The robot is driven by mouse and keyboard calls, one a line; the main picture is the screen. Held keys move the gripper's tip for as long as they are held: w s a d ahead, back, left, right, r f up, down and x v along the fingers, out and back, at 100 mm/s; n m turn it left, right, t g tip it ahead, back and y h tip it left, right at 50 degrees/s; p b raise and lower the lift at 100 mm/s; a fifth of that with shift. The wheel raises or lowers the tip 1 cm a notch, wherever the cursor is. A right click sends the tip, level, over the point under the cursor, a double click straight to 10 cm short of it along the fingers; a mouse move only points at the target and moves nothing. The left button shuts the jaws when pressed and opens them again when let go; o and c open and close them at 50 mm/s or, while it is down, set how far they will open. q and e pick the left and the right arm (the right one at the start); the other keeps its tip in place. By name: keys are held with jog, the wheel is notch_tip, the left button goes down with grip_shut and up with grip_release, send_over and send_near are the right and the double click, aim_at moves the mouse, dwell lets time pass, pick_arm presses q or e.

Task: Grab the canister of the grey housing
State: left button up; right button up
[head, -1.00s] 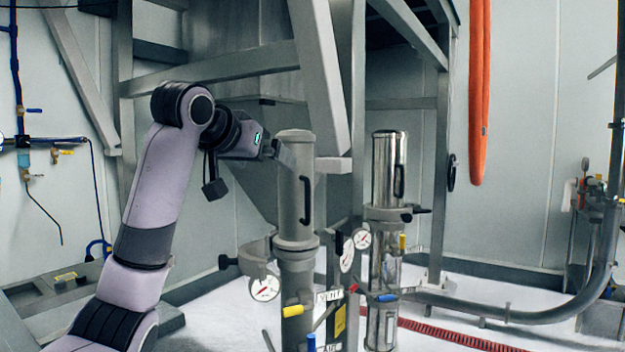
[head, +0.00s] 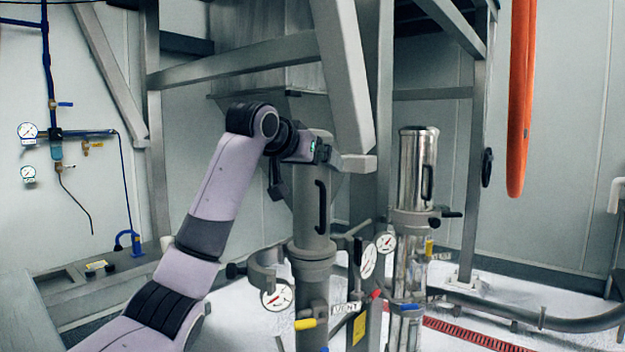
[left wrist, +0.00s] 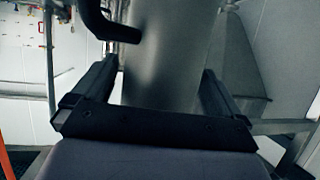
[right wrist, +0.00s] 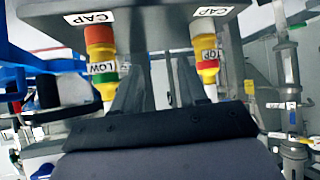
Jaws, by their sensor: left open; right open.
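The grey canister (head: 309,225), with a black bar handle on its side, stands upright on the grey housing (head: 313,290). My left gripper (head: 318,151) is at the canister's upper end and hides part of its top. In the left wrist view, my open left gripper (left wrist: 158,75) has one finger on each side of the grey canister (left wrist: 165,50). The black handle (left wrist: 107,27) is at upper left, near the left finger. I cannot tell whether the fingers touch the canister. My right gripper (right wrist: 160,85) is open and empty, seen only in the right wrist view.
A shiny steel canister (head: 416,170) stands to the right. A slanted grey beam (head: 343,75) comes down close behind my left gripper. Gauges (head: 276,297) and a yellow-handled valve (head: 305,324) surround the housing.

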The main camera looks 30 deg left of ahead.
pick_arm(q)
jog(key=c, duration=1.2)
jog(key=shift+c, duration=0.2)
jog(key=shift+r, duration=0.15)
